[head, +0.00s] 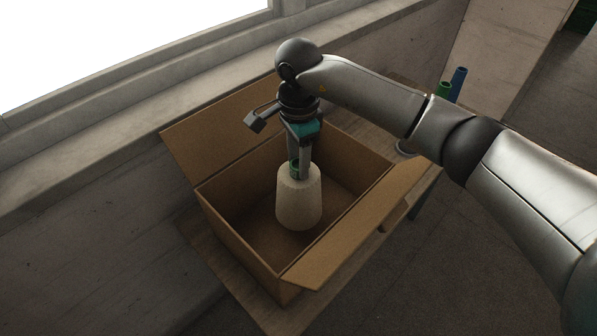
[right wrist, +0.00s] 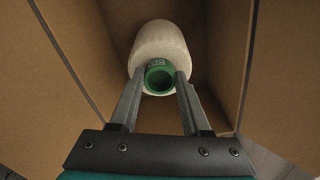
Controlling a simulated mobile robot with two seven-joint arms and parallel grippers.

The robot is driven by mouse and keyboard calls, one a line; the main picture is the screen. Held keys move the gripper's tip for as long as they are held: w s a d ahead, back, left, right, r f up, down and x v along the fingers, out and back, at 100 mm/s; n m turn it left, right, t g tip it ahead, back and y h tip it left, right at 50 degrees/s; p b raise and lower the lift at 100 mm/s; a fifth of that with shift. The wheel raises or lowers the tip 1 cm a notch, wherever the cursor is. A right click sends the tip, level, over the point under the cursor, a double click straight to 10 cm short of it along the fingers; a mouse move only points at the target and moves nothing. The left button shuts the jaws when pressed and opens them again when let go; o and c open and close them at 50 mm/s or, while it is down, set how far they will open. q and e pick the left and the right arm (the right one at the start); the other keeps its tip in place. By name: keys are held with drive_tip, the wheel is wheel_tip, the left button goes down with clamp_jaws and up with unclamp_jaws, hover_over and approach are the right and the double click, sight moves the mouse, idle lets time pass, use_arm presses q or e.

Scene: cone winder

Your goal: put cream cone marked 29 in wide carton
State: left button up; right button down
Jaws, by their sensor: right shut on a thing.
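The cream cone (head: 299,203) hangs upright inside the wide carton (head: 237,243), an open cardboard box with its flaps spread. My right gripper (head: 299,170) reaches down from above and is shut on the green top of the cone's tube. In the right wrist view the two fingers (right wrist: 158,88) grip either side of the green tube end (right wrist: 159,76), with the cream yarn (right wrist: 160,45) beyond it. Some marking shows on the green tube, too small to read surely. I cannot tell whether the cone's base touches the carton floor. My left gripper is out of view.
The carton stands on a wooden table (head: 252,314) near a wall and window ledge (head: 150,92). A green tube (head: 443,90) and a blue tube (head: 458,84) stand behind my right arm. The carton floor around the cone looks empty.

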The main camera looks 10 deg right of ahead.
drive_tip(key=shift+f, duration=2)
drive_tip(key=shift+f+b, duration=0.2)
drive_tip(key=shift+b, duration=0.1)
drive_tip(key=shift+c, duration=1.8)
unclamp_jaws()
drive_tip(key=shift+r, duration=0.2)
wheel_tip(320, 180, up, 12)
drive_tip(key=shift+p, duration=0.35)
